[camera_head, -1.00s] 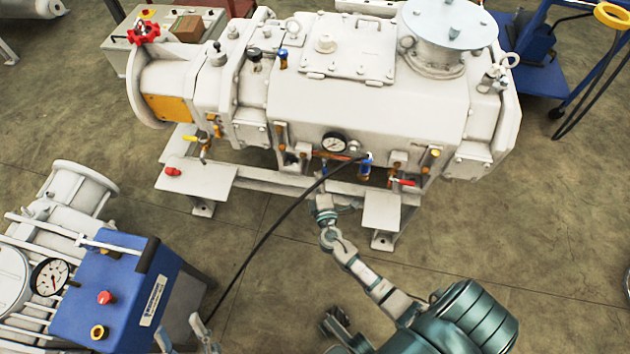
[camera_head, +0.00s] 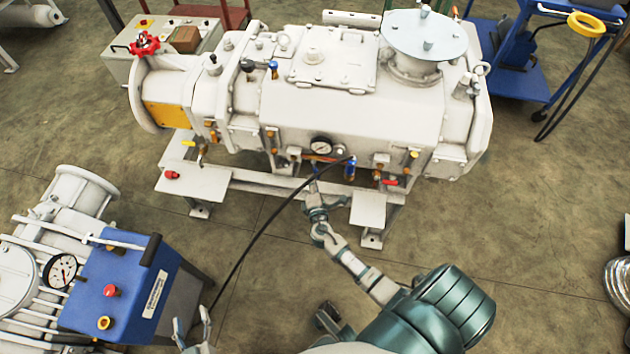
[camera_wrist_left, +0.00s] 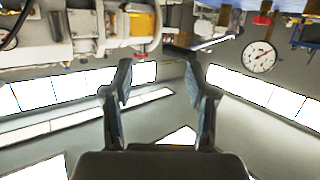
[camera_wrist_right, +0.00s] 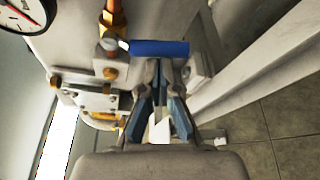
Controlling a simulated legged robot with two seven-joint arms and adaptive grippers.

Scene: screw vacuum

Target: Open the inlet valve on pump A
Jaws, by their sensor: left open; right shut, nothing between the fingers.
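A large white pump (camera_head: 350,100) stands ahead with several small valves along its near side; no label tells which is pump A. A blue valve handle (camera_wrist_right: 160,48) on a brass fitting (camera_wrist_right: 112,20) lies just past my right fingertips in the right wrist view. My right gripper (camera_head: 313,192) is at the pump's near side below the gauge (camera_head: 321,145), shut and empty; its fingers (camera_wrist_right: 162,72) show close to the handle, contact unclear. My left gripper (camera_head: 191,318) is open and empty beside the blue box, its fingers (camera_wrist_left: 157,75) apart.
A blue box (camera_head: 120,285) on a second machine stands at lower left. A red-handled valve (camera_head: 391,182) is further right. A blue cart (camera_head: 525,70) stands behind right.

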